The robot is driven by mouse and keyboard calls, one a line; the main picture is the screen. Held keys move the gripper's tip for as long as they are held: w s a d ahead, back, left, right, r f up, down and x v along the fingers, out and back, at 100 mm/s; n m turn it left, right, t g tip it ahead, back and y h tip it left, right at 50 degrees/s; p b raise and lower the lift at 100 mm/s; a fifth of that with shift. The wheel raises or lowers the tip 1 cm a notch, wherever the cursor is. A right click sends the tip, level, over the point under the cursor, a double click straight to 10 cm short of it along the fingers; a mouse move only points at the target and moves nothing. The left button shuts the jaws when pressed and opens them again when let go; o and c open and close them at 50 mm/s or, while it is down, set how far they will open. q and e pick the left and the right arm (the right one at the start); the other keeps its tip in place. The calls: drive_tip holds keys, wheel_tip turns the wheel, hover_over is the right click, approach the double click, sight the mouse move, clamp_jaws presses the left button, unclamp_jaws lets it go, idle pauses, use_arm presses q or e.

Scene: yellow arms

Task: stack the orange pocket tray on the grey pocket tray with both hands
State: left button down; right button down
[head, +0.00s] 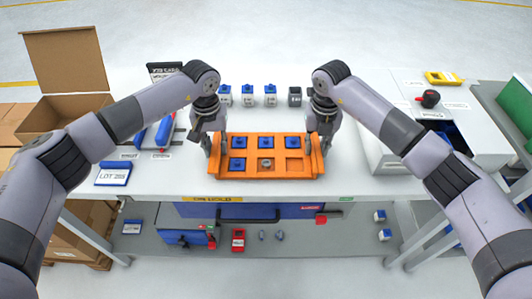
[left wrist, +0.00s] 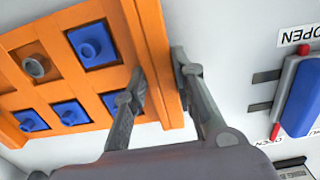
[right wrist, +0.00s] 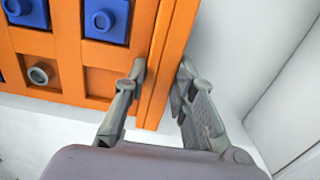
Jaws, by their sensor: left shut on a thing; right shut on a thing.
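The orange pocket tray (head: 226,177) is at the middle of the white table, with blue pieces in several pockets and one grey round piece (head: 265,164). Its front right pocket looks empty. My left gripper (head: 213,148) is shut on the tray's left wall, one finger inside and one outside, as the left wrist view (left wrist: 160,72) shows. My right gripper (head: 322,147) is shut on the right wall the same way, seen in the right wrist view (right wrist: 163,75). I cannot make out the grey pocket tray in any view. I cannot tell whether the orange tray is raised.
Several small blue-topped white blocks (head: 248,96) and a dark one (head: 295,96) stand behind the tray. A LOT 205 sign (head: 113,174) lies at the left. A red-and-black item (head: 430,98) and a yellow tray (head: 443,78) are at the right. An open cardboard box (head: 65,65) stands beyond the left edge.

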use_arm(q)
drive_tip(key=shift+r, duration=0.15)
use_arm(e)
drive_tip(key=shift+r, duration=0.15)
